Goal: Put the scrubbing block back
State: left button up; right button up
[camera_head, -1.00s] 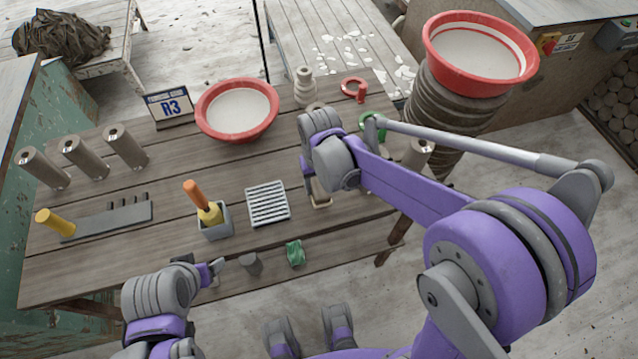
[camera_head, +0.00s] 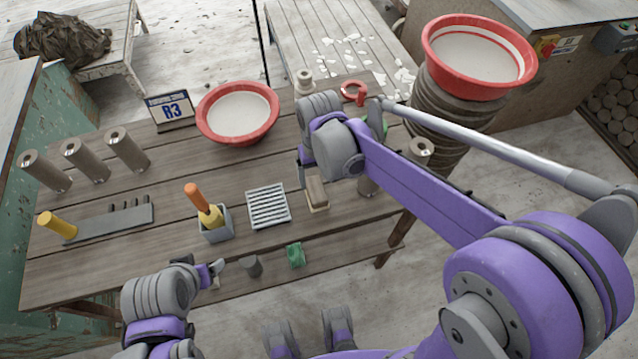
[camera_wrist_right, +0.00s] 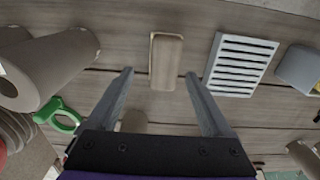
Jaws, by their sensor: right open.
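The scrubbing block (camera_head: 316,190) is a brown oblong block right of the slatted rack. It rests on a pale, thin base (camera_head: 320,209) whose edge shows around it. In the right wrist view the block (camera_wrist_right: 168,62) lies just beyond the fingertips, apart from them. My right gripper (camera_wrist_right: 160,76) is open and empty; in the head view its fingers are mostly hidden behind my wrist, by the block's far end. My left gripper (camera_head: 217,268) is near the table's front edge; whether it is open is unclear.
The slatted rack (camera_head: 268,205) and a grey pot (camera_head: 216,231) with an orange-handled tool stand left of the block. A red bowl (camera_head: 238,111) is behind. A green ring (camera_wrist_right: 58,116) and cylinder (camera_wrist_right: 48,68) are left in the wrist view.

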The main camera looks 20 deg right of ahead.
aim_at(319, 188)
notch_tip(319, 188, up, 7)
jog(key=s+d+f+t, duration=0.2)
jog(key=s+d, duration=0.1)
jog(key=s, duration=0.4)
jog(key=s+d+f+t, duration=0.3)
jog(key=s, duration=0.5)
jog(key=shift+d+p, duration=0.3)
jog(key=shift+s+f, duration=0.1)
